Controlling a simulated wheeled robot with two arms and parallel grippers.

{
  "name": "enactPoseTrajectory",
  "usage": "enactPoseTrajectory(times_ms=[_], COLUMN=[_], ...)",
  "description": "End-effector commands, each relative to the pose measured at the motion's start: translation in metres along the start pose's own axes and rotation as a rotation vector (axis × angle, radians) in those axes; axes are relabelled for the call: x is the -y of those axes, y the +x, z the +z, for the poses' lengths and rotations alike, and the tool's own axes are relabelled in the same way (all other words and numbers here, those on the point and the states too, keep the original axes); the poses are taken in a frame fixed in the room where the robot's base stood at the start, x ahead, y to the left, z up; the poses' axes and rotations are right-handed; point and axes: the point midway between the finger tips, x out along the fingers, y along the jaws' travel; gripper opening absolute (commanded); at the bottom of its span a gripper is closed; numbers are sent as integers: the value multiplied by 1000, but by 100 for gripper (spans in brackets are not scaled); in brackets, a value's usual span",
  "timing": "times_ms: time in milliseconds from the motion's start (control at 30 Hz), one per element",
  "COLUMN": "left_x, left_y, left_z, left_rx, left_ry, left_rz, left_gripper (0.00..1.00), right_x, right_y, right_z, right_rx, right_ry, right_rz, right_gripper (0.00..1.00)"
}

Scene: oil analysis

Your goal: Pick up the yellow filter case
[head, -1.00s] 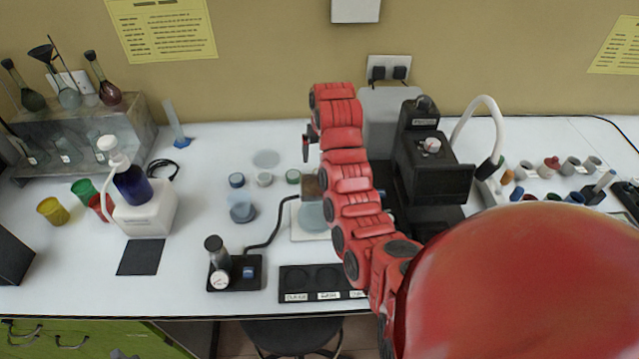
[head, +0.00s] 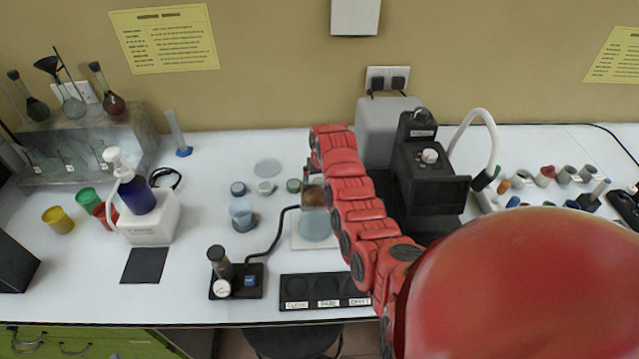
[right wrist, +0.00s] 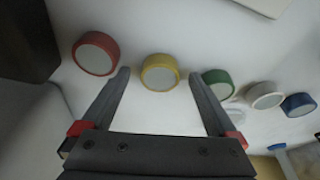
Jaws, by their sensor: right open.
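The yellow filter case (right wrist: 160,72) is a short round case with a pale disc top, standing on the white bench in the right wrist view. My right gripper (right wrist: 158,75) is open and empty, its two dark fingers pointing toward the case, which appears between the fingertips. I cannot tell whether the fingers are level with it or still above it. In the head view my red right arm hides the yellow case, and the gripper itself is not clearly visible. My left gripper is in neither view.
A red case (right wrist: 95,53) sits just left of the left finger. A green case (right wrist: 217,82) is close by the right finger, with white (right wrist: 265,95) and blue (right wrist: 298,104) cases beyond. A black instrument (head: 425,175) stands right of my arm.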

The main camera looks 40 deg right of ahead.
Motion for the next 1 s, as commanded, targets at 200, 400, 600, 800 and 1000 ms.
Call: enactPoseTrajectory(times_ms=[200, 400, 600, 800, 1000], left_x=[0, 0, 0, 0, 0], left_y=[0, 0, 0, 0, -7], left_z=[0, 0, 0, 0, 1], left_rx=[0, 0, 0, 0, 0], left_ry=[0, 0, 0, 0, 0], left_rz=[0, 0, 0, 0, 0], left_gripper=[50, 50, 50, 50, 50], right_x=[0, 0, 0, 0, 0], right_y=[0, 0, 0, 0, -8], right_z=[0, 0, 0, 0, -4], right_rx=[-1, 0, -1, 0, -4], right_ry=[0, 0, 0, 0, 0], right_rz=[0, 0, 0, 0, 1], right_gripper=[85, 49, 13, 5, 5])
